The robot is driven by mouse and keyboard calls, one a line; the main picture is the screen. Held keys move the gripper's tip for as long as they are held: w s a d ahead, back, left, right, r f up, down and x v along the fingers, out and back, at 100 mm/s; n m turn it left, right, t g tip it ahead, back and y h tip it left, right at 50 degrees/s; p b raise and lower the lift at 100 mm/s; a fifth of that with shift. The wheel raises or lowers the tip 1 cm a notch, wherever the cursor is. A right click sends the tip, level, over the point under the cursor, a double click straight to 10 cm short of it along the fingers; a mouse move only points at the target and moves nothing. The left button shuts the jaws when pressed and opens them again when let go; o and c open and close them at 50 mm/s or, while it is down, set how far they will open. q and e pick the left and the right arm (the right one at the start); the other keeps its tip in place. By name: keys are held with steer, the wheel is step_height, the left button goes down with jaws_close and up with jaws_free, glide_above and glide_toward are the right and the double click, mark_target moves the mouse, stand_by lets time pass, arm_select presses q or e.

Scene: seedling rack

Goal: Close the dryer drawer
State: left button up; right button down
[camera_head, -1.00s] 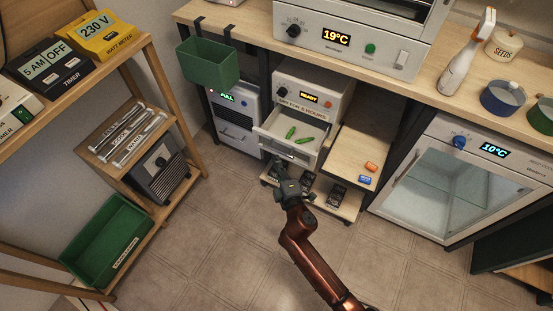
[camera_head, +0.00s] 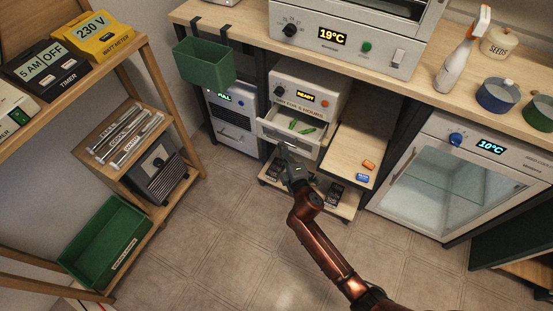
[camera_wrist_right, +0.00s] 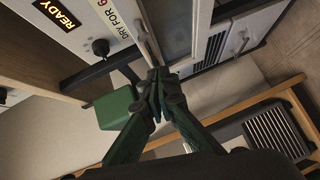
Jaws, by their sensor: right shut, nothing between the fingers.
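The white dryer (camera_head: 287,88) with a lit READY display stands under the bench. Its drawer (camera_head: 304,143) is partly open, with green pods (camera_head: 302,127) lying inside. My right gripper (camera_head: 284,150) is at the front of the drawer, low and near its middle. In the right wrist view the gripper (camera_wrist_right: 157,76) is shut and empty, its fingertips at the drawer's pale edge; they look in contact, but the exact touch is hard to tell. The dryer's front with READY (camera_wrist_right: 58,14) and a black knob (camera_wrist_right: 101,47) also shows there. My left gripper is not in view.
A low wheeled shelf (camera_head: 345,210) sits below the drawer with dark items on it. A wooden board (camera_head: 352,150) with an orange and a blue block is to the right. A green bin (camera_head: 205,62) hangs at the bench's left. The floor in front is clear.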

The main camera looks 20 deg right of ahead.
steer(key=w+d, duration=0.4)
steer(key=d, duration=0.1)
steer(key=w+d, duration=0.2)
steer(key=d, duration=0.1)
steer(key=shift+w+d, duration=0.1)
steer(key=shift+w, duration=0.1)
steer(key=shift+w+d, duration=0.5)
steer(key=shift+d, duration=0.15)
steer(key=shift+d+r, duration=0.15)
